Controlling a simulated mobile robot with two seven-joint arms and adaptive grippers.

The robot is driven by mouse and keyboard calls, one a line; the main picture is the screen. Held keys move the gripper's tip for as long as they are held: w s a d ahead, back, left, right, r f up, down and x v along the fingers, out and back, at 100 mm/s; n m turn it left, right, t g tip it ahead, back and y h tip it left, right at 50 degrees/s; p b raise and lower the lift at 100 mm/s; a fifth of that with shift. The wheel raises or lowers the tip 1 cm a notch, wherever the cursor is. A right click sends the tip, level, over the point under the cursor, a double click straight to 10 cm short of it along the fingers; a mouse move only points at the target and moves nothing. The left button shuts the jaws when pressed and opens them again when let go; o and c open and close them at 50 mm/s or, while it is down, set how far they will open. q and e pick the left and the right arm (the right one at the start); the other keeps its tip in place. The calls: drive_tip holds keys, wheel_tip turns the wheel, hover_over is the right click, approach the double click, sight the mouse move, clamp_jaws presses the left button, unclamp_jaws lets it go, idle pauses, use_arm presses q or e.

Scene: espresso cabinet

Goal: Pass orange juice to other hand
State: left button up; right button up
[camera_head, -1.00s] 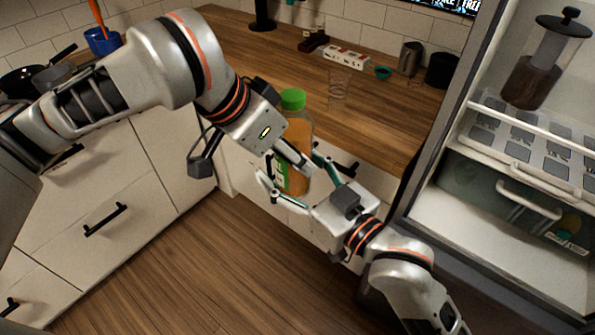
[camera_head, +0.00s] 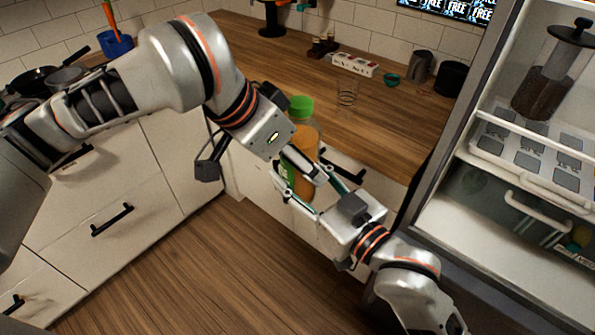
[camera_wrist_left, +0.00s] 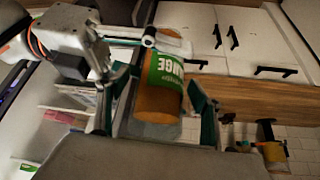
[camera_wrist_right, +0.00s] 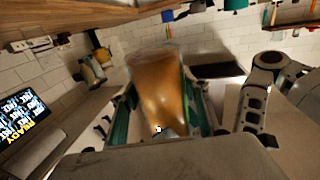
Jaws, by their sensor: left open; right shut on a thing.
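The orange juice bottle (camera_head: 300,155) has a green cap, orange contents and a green label. It is held in the air in front of the counter, tilted slightly in the head view. My right gripper (camera_head: 306,190) comes from the lower right and is shut on the bottle; its fingers flank the bottle in the right wrist view (camera_wrist_right: 160,112). My left gripper (camera_head: 308,172) comes from the upper left and is open, its fingers around the bottle. In the left wrist view the bottle (camera_wrist_left: 158,98) lies between the left fingers, with the right gripper close behind.
The open fridge (camera_head: 480,215) stands to the right. White drawers (camera_head: 110,215) are at the left. The floor below is clear.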

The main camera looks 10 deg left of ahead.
use_arm(q)
drive_tip(key=v, duration=1.1)
drive_tip(key=w+d+r+n+t+h, duration=0.1)
drive_tip(key=w+d+r+t+h, duration=0.15)
drive_tip(key=w, duration=0.55)
drive_tip(key=w+d+r+t+h, duration=0.15)
drive_tip(key=w+h, duration=0.25)
drive_tip(key=w, duration=0.5)
drive_tip(key=w+a+f+n+t+y, duration=0.1)
drive_tip(key=a+f+n+t+y, duration=0.15)
drive_tip(key=f, duration=1.25)
drive_tip(key=a+f+n+t+y, duration=0.1)
drive_tip(key=a+f, duration=0.2)
drive_tip(key=f, duration=1.1)
drive_tip(key=s+a+f+g+y, duration=0.1)
drive_tip(key=s+a+f, duration=0.3)
drive_tip(key=s+f, duration=0.8)
drive_tip(key=s+a+f+g+y, duration=0.1)
drive_tip(key=s+a+f+y, duration=0.3)
drive_tip(key=s+f, duration=0.8)
wheel_tip(320, 180, down, 4)
drive_tip(key=shift+a+r, duration=0.2)
drive_tip(key=shift+a, duration=0.35)
drive_tip(key=shift+s, duration=0.15)
drive_tip(key=shift+c, duration=0.3)
